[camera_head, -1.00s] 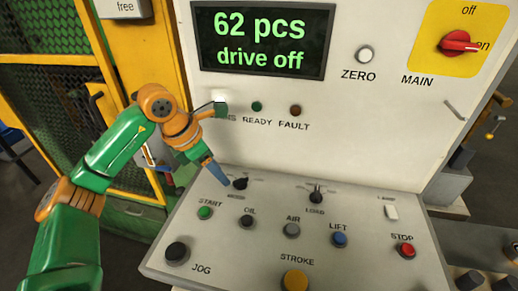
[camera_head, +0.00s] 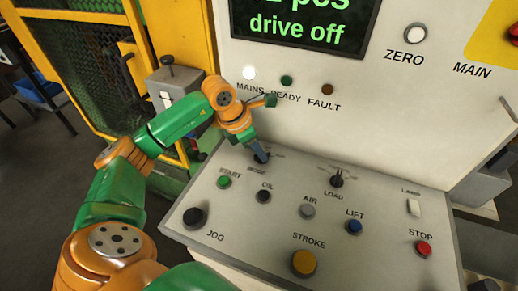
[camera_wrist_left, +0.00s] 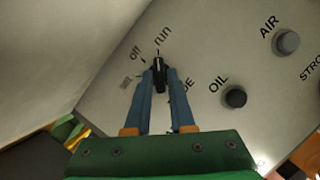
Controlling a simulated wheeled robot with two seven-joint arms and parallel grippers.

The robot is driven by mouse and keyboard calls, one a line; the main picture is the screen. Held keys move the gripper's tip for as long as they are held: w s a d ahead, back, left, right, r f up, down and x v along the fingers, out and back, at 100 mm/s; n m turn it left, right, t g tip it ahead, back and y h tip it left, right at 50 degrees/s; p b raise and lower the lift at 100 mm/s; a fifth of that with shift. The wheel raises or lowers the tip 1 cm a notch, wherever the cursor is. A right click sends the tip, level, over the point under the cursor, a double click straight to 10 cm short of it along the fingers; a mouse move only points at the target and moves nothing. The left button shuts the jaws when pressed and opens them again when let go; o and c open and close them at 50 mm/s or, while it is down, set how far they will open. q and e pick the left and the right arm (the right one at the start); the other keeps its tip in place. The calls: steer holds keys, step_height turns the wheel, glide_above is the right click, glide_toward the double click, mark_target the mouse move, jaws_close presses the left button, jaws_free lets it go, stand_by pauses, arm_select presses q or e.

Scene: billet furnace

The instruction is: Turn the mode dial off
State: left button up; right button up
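The mode dial (camera_wrist_left: 158,66) is a small black knob on the sloped grey panel (camera_head: 385,200), with "off" and "run" printed above it in the left wrist view. Its pale mark appears to point up, nearer "run". In the head view the dial (camera_head: 263,159) is partly hidden by my fingers. My left gripper (camera_wrist_left: 161,78) has its two blue fingertips on either side of the knob, with little or no gap; I cannot tell whether they press on it. In the head view this gripper (camera_head: 261,152) reaches down to the panel. My right gripper is not in view.
Near the dial are the START button (camera_head: 224,182), the OIL button (camera_head: 264,196) and the LOAD dial (camera_head: 337,179). The JOG button (camera_head: 193,217) is in front. A screen (camera_head: 305,22) reading "drive off" is above. A yellow fence (camera_head: 75,75) stands at left.

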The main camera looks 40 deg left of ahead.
arm_select(q)
jaws_close()
steer(key=shift+n, duration=0.3)
steer(key=n+y, duration=0.1)
steer(key=n, duration=0.1)
steer(key=n+b, duration=0.1)
steer(key=n, duration=0.1)
steer(key=shift+d+t+y+b, duration=0.2)
steer(key=shift+t+y+b, duration=0.1)
steer(key=shift+t+y, duration=0.1)
steer(key=shift+d+r+n+y+b, duration=0.1)
steer(key=shift+n+y+b, duration=0.55)
steer(key=shift+n, duration=1.45)
steer(key=shift+y, duration=0.25)
steer(key=o, duration=0.5)
jaws_free()
